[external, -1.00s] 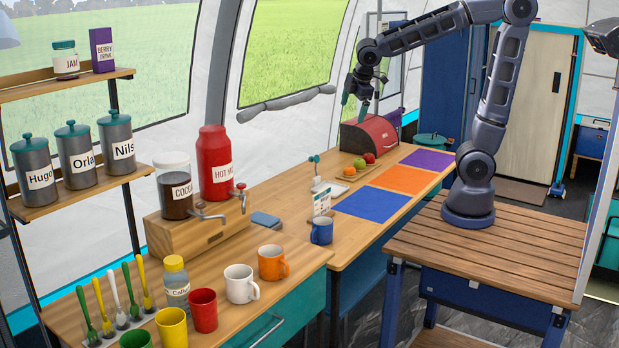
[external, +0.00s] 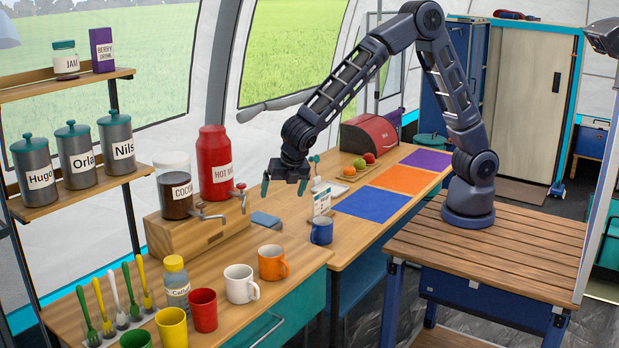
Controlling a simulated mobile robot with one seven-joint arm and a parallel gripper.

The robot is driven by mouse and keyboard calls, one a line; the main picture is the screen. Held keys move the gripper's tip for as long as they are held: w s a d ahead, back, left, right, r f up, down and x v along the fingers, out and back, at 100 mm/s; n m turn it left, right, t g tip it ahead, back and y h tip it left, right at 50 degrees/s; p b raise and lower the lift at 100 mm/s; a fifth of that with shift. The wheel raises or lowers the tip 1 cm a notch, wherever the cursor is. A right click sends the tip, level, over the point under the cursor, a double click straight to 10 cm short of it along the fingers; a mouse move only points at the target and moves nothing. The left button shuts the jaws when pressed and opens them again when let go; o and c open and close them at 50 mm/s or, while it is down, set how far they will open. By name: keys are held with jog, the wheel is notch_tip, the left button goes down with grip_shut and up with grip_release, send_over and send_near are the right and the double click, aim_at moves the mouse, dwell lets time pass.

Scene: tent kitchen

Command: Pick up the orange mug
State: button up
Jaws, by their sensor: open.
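The orange mug (external: 271,263) stands upright near the front edge of the wooden counter, with its handle to the right. A white mug (external: 240,284) stands to its left and a blue mug (external: 321,231) to its right. My gripper (external: 284,190) is open and empty. It hangs in the air with its fingers pointing down, above and behind the orange mug in the picture, apart from it.
The red hot-drink dispenser (external: 215,165) and cocoa jar (external: 174,190) stand on a wooden box (external: 200,234) left of my gripper. Red, yellow and green cups line the front left. Coloured mats lie farther right.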

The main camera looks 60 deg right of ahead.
aim_at(271, 262)
jog(key=s+a+f+n, duration=0.1)
jog(key=s+a+f, duration=0.1)
jog(key=a+f, duration=0.1)
jog(key=s+a+f+n, duration=0.2)
jog(key=a+f, duration=0.1)
jog(key=a, duration=0.1)
jog(key=s+a+f+n, duration=0.2)
jog(key=a+f, duration=0.1)
jog(key=a, duration=0.1)
jog(key=shift+s+a+f+y, duration=0.15)
jog(key=shift+s+y, duration=0.15)
jog(key=shift+s, duration=0.1)
jog(key=x, duration=1)
jog(key=shift+w+d+f, duration=0.1)
jog(key=shift+d+f, duration=0.15)
jog(key=shift+f, duration=0.05)
jog(key=c, duration=1.1)
